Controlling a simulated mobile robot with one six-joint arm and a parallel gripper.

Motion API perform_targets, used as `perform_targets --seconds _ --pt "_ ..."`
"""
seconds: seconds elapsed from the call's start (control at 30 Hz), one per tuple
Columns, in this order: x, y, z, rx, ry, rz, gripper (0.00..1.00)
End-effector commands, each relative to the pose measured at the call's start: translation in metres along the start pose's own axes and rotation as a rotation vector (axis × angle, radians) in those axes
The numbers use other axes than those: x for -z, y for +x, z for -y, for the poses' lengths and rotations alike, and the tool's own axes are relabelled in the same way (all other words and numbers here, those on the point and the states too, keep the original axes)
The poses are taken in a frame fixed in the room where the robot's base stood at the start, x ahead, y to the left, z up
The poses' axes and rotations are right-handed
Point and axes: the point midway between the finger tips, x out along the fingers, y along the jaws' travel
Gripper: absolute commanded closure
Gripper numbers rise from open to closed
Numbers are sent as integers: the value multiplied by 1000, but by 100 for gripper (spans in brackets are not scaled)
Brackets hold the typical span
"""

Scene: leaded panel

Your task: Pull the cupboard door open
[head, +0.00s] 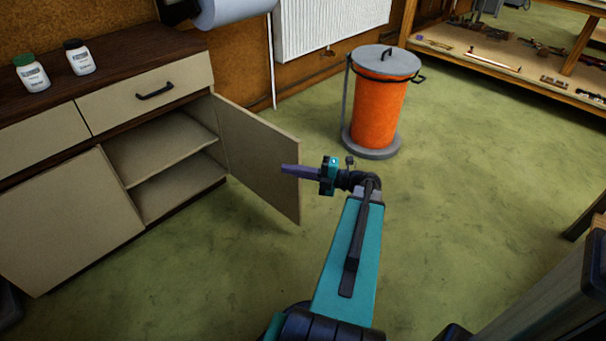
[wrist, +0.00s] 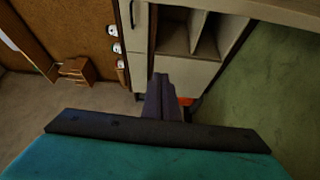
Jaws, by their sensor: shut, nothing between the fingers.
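The cupboard (head: 160,145) is a low beige unit with a dark wood top, at the left of the head view. Its right-hand door (head: 258,160) stands wide open, swung out to the right, and the two-level shelf inside shows. My gripper (head: 284,170) is shut and empty. Its purple fingertips overlap the door's free edge in the head view; I cannot tell whether they touch it. In the wrist view the shut fingers (wrist: 161,78) point toward the open cupboard, with a pale panel (wrist: 187,73) just beyond them. No door handle is visible.
An orange bin (head: 378,110) with a grey lid stands behind the door, to the right. Two white bottles (head: 80,58) (head: 33,74) stand on top. The green floor in front is clear.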

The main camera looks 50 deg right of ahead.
Motion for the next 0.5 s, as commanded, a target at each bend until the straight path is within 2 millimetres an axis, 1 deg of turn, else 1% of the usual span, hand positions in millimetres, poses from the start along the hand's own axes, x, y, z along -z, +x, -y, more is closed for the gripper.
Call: perform_targets --seconds 0.03,0.2,0.3,0.4,0.5 --pt "-7 -15 15 2 -7 24 100" --pt "-23 -56 31 7 -25 89 100" --pt "-29 -74 37 8 -32 120 100" --pt "-32 -87 41 9 -35 141 100" --pt "-34 -93 42 9 -37 151 100"
